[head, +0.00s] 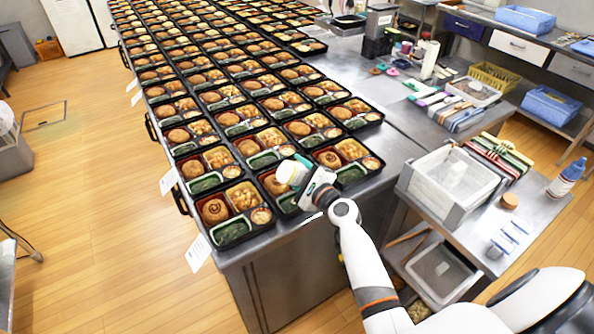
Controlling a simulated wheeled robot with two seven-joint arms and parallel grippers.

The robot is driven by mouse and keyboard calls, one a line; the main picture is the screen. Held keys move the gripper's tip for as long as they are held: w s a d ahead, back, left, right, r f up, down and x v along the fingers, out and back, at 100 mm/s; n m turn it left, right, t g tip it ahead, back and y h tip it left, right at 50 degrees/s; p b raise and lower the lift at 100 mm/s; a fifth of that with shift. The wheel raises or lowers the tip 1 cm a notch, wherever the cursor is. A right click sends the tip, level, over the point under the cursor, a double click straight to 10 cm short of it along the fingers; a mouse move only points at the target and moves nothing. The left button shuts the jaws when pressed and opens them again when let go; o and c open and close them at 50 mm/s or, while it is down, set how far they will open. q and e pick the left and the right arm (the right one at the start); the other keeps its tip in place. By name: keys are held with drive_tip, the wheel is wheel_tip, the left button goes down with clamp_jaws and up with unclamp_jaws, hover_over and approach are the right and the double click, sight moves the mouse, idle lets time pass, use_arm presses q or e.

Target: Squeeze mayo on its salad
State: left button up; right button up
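My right arm reaches in from the lower right, with its gripper (303,178) above the front row of bento trays. It appears shut on a white bottle with a teal band (288,173), tilted over the middle front tray (284,206). This bottle looks like the mayo, but no label is readable. The gripper and bottle hide much of that tray, including its salad. The front-left tray (246,239) shows a brown patty, golden fried pieces, greens and a small pale salad portion (261,215). My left gripper is out of view.
Many filled trays cover the steel table (270,262) behind. A grey bin (433,207) and a side table with a blue-capped bottle (567,177) stand at right. Paper tags (199,252) hang off the table's left edge. The wooden floor at left is mostly clear.

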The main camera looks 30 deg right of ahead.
wheel_tip(320, 180, up, 7)
drive_tip(key=p, duration=0.6)
drive_tip(key=shift+f, duration=0.1)
drive_tip(key=shift+r+n, duration=0.25)
drive_tip(key=shift+n, duration=0.85)
drive_tip(key=n, duration=0.2)
drive_tip(key=r+n+h+p, duration=0.1)
drive_tip(key=n, duration=0.2)
drive_tip(key=n+p, duration=0.1)
drive_tip(key=n, duration=0.1)
drive_tip(key=r+n, duration=0.1)
drive_tip(key=n, duration=0.2)
drive_tip(key=shift+r+p, duration=0.2)
drive_tip(key=shift+p, duration=0.2)
drive_tip(key=n+p, duration=0.1)
drive_tip(key=n, duration=0.3)
drive_tip(key=shift+r+h, duration=0.15)
drive_tip(key=shift+h, duration=0.15)
drive_tip(key=n, duration=0.1)
drive_tip(key=r+n+p, duration=0.1)
drive_tip(key=n, duration=0.1)
drive_tip(key=shift+n+t, duration=0.3)
drive_tip(key=n, duration=0.4)
drive_tip(key=shift+r, duration=0.15)
